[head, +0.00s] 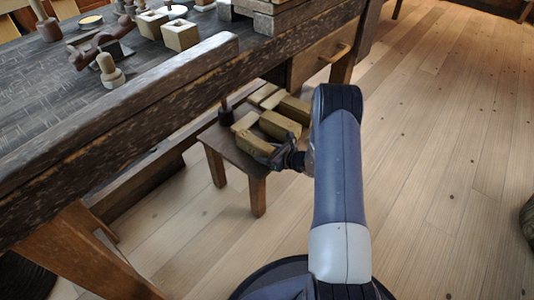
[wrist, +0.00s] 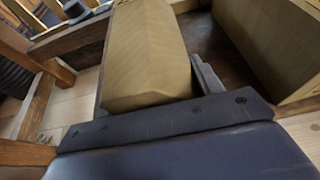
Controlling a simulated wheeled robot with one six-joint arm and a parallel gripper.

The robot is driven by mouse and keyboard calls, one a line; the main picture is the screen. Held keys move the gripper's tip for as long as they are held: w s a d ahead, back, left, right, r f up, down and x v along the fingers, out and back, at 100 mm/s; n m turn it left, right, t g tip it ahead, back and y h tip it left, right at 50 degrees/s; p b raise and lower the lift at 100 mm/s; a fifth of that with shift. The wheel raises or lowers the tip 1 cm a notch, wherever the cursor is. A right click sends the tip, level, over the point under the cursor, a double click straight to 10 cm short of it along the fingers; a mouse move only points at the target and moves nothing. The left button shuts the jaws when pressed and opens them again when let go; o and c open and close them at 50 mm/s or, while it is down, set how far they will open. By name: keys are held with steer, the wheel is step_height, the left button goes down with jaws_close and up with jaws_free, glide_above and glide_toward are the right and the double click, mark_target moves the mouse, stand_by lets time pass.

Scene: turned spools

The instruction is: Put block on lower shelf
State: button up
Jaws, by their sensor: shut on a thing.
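My gripper (head: 270,158) is low beside the workbench, shut on a tan wooden block (head: 254,143). In the wrist view the held block (wrist: 147,50) fills the space ahead of the jaws, its near end close to the palm; a dark finger shows on its right side. The block is over the front part of a low dark wooden shelf (head: 228,152), which stands on short legs under the bench. I cannot tell whether its underside touches the shelf. The fingertips are partly hidden by the block and my wrist.
Several similar blocks (head: 279,125) lie on the low shelf close behind the held one; one large block (wrist: 275,45) is at the right in the wrist view.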

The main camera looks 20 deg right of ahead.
steer(key=o, duration=1.2)
steer(key=shift+c, duration=0.2)
steer(key=shift+r+p, duration=0.15)
steer(key=shift+p, duration=0.15)
steer(key=p+v, duration=0.3)
steer(key=v, duration=0.9)
